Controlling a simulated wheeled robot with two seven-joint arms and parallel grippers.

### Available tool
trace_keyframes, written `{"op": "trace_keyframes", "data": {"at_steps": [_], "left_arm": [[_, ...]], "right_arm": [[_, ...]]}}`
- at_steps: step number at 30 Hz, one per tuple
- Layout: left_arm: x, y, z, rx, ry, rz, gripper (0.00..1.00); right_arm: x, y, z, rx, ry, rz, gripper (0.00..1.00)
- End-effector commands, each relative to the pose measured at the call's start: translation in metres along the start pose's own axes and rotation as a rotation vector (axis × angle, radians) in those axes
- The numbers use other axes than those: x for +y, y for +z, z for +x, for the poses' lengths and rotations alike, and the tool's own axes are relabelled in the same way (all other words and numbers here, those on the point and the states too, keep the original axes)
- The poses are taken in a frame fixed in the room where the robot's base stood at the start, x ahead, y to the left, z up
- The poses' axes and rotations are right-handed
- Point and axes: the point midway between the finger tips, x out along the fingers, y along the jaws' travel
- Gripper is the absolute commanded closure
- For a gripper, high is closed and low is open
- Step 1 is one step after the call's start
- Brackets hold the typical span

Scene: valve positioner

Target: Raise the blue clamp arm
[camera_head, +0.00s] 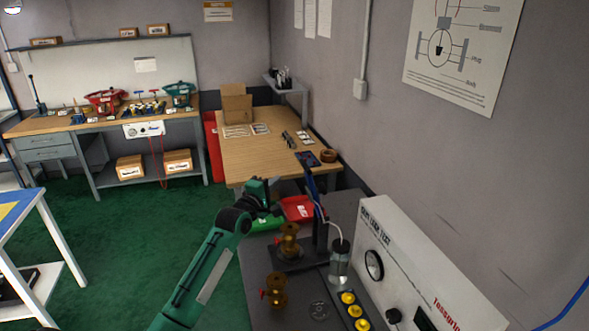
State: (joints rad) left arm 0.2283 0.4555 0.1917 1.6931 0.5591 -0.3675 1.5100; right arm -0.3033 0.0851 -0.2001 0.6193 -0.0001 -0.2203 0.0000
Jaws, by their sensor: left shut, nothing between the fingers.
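The blue clamp arm (312,186) shows as a narrow blue bar at the top of a dark post (321,230) on the grey bench; it looks steep, almost upright. A brass valve (289,243) stands on the dark base beside the post. My left arm reaches in from the bottom. My left gripper (259,190) is shut and empty, to the left of the blue bar and apart from it in the picture. Its fingertips are small and hard to make out. My right gripper is not in view.
A second brass valve (275,289) with a red handle stands nearer on the bench. A green tray (263,223) and a red tray (299,208) lie behind the fixture. A glass jar (339,266), yellow fittings (354,311) and a white test unit (420,275) crowd the right side.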

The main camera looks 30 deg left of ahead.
Motion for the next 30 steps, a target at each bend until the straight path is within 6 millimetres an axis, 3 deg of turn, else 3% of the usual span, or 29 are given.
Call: {"op": "trace_keyframes", "data": {"at_steps": [9,13,20,30], "left_arm": [[0.004,0.000,0.054,0.001,0.001,0.004,1.00],[0.005,0.015,0.067,0.000,0.001,0.000,1.00],[0.002,0.027,0.079,0.001,0.001,0.003,1.00],[0.000,0.028,0.080,0.001,0.001,0.003,1.00]], "right_arm": [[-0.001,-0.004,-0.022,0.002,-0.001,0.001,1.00],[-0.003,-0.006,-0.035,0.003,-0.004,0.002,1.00],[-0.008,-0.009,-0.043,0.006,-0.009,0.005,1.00],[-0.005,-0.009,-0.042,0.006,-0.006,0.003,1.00]]}}
